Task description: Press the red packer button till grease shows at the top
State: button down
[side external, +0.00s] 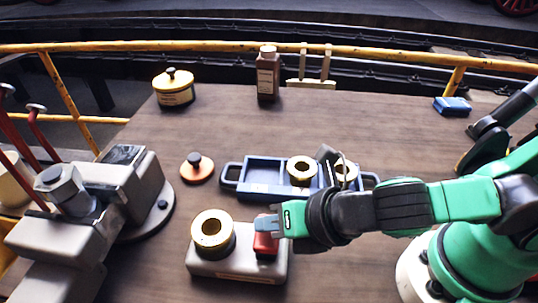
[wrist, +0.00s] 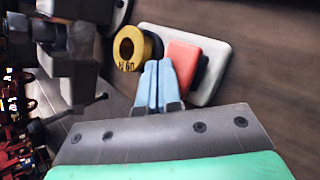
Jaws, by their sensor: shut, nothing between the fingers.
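The packer is a grey base (side external: 215,265) with a brass-ringed black cup (side external: 211,232) on its left and a red button (side external: 265,243) on its right. In the wrist view the red button (wrist: 183,62) lies beside the yellow ring (wrist: 127,50) on the pale base (wrist: 211,65). My gripper (side external: 268,222) is shut and empty, its fingertips at the top of the red button. In the wrist view my blue fingers (wrist: 157,75) are together and overlap the button's left edge. I cannot tell whether they press it. No grease is clearly visible at the ring.
A blue tray (side external: 230,180) with brass rings (side external: 302,169) stands behind my gripper. A black-knobbed copper disc (side external: 197,167), a yellow tin (side external: 174,88), a brown bottle (side external: 268,73) and a blue block (side external: 452,106) stand farther off. A grey machine (side external: 120,180) is at left.

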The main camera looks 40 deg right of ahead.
jog(key=shift+f, duration=0.55)
dwell(0.5)
jog(key=shift+s+d+r, duration=0.1)
jog(key=shift+r, duration=1.25)
jog(key=shift+r, duration=0.1)
jog(key=shift+r, duration=2.4)
jog(key=shift+r, duration=0.1)
dwell(0.4)
notch_tip(320, 180, up, 4)
jog(key=shift+f, duration=0.15)
jog(key=shift+f, duration=0.15)
